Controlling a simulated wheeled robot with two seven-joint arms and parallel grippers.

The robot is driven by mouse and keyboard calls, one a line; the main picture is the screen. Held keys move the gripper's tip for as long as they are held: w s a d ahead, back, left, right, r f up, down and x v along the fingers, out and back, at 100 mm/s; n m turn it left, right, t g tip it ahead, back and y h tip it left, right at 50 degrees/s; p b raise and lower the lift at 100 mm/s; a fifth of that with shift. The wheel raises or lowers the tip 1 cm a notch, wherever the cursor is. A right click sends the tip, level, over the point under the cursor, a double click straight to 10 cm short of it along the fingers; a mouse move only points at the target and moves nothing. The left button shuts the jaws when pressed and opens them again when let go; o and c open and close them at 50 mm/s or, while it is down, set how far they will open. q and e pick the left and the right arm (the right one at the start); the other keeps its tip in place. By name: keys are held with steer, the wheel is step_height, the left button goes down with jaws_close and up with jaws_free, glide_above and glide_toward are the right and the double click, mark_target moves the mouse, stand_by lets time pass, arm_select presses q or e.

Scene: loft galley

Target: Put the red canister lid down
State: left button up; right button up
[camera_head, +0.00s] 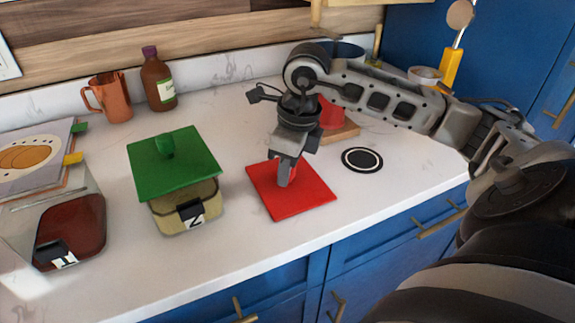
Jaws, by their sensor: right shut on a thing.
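The red canister lid (307,200) is a flat red square, lying level on or very near the white counter, right of the middle canister. My right gripper (286,178) points down at the lid's middle and is shut on its knob, which the fingers mostly hide. I cannot tell whether a small gap is left under the lid. A clear canister with dark red contents (80,225) stands open at the left, with a black and white label. My left gripper is not in view.
A canister with pale contents (172,222) carries a green lid (195,160), sitting askew. A black round coaster (362,160) lies right of the red lid. A copper mug (112,98), a brown bottle (157,82) and a cookbook (30,160) stand behind. The counter's front edge is close.

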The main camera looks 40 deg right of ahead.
mark_target(296, 183)
steer(key=o, duration=1)
steer(key=r, duration=0.4)
steer(key=s+r, duration=0.1)
steer(key=r, duration=0.3)
steer(key=r+p, duration=0.1)
steer(key=r, duration=0.3)
steer(key=shift+s+d, duration=0.3)
steer(key=shift+d, duration=0.1)
